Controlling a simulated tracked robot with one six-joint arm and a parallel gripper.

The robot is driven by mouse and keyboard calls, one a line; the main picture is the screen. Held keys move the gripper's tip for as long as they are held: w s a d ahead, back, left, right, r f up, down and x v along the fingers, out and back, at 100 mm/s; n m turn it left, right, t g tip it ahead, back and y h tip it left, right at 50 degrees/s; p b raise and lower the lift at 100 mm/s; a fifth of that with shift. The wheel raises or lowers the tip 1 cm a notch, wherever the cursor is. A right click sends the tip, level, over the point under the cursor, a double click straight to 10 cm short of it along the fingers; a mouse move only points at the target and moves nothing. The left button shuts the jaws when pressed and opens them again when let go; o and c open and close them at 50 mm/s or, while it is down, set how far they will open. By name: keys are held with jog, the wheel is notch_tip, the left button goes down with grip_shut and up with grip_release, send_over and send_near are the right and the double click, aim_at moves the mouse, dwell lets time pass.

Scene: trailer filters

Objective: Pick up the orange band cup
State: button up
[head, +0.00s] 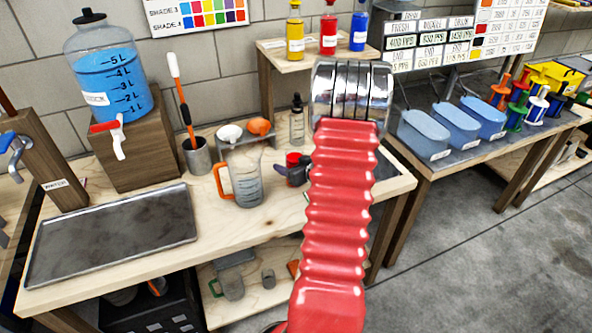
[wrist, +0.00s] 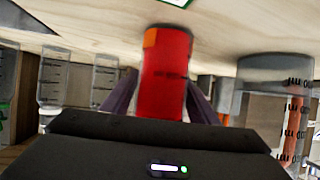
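A red cup-like cylinder (wrist: 165,80) with an orange patch on one end is between my gripper's two fingers in the wrist view, which looks upside down. Its patched end is against or close to the wooden tabletop. My gripper (wrist: 162,95) has its fingers apart, one on each side of the cylinder; whether they touch it is unclear. In the head view the red top of this cylinder (head: 293,158) shows left of my red ribbed arm, beside my dark gripper (head: 295,172). Most of its body is hidden there.
A clear jug with an orange handle (head: 246,182) stands just left of my gripper. A dropper bottle (head: 297,122) and a small rack with white and orange pieces (head: 245,135) are behind. A grey tray (head: 120,232) lies at left. The front tabletop is clear.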

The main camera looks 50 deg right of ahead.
jog(key=c, duration=1)
jog(key=shift+r, duration=0.3)
notch_tip(320, 180, up, 9)
jog(key=shift+r, duration=0.15)
dwell(1.0)
jog(key=shift+r, duration=0.1)
dwell(0.6)
